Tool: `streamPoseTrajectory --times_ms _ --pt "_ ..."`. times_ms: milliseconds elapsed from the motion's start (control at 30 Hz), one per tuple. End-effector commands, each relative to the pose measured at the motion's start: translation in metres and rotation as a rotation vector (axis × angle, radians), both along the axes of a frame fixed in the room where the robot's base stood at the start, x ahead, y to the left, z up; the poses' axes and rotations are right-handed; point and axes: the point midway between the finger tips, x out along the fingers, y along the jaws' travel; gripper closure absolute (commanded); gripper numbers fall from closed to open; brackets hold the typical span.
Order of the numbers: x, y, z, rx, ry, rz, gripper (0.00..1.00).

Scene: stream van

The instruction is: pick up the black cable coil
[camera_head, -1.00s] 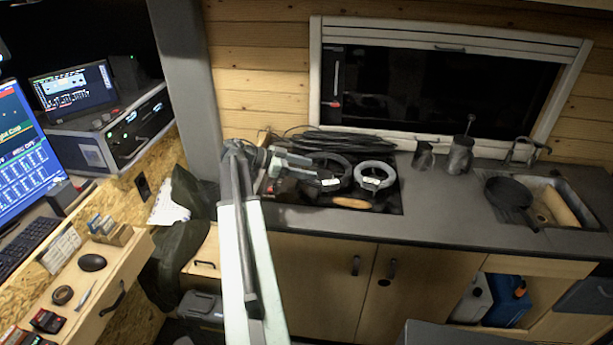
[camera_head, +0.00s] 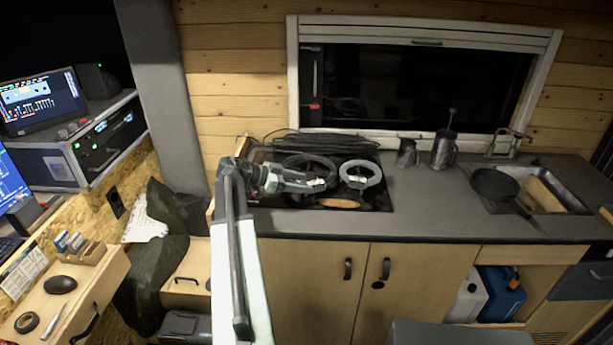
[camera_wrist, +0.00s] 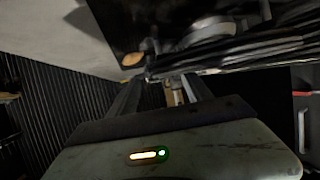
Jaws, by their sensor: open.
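The black cable coil (camera_head: 309,157) lies as a dark ring on the black hob at the left end of the counter. A light grey coil (camera_head: 361,165) lies just right of it. My gripper (camera_head: 326,184) is open, reaching in from the left over the front part of the black coil and partly hiding it. I cannot tell its height above the coil. In the wrist view, my gripper (camera_wrist: 162,88) has its fingers apart, with dark, partly unclear shapes beyond them. The grey coil (camera_wrist: 208,28) and black cable strands (camera_wrist: 245,50) show above.
A tan oval piece (camera_head: 339,203) lies at the hob's front. Loose black cables (camera_head: 325,139) lie behind, under the window. A small jug (camera_head: 407,153), a taller pot (camera_head: 444,150) and a pan (camera_head: 494,184) stand farther right. The counter (camera_head: 430,205) between is clear.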

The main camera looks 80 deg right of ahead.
Motion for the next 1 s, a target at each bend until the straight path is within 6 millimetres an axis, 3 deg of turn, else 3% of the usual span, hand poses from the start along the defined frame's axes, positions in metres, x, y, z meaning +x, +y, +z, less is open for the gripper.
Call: streamPoseTrajectory --times_ms 133,400,600,667,800,833,1000 --pt "-0.007 -0.002 -0.001 0.0 0.0 0.0 0.42" --pt "-0.044 -0.018 -0.015 -0.002 -0.001 0.002 0.42" --pt "-0.045 -0.019 -0.013 -0.002 -0.001 0.005 0.42" --pt "-0.045 -0.019 -0.013 -0.002 -0.001 0.005 0.56" --pt "-0.045 -0.019 -0.013 -0.002 -0.001 0.005 0.95" --pt "-0.045 -0.018 -0.013 -0.002 -0.001 0.005 1.0" --pt "-0.044 -0.019 -0.013 -0.003 0.0 0.004 1.0"
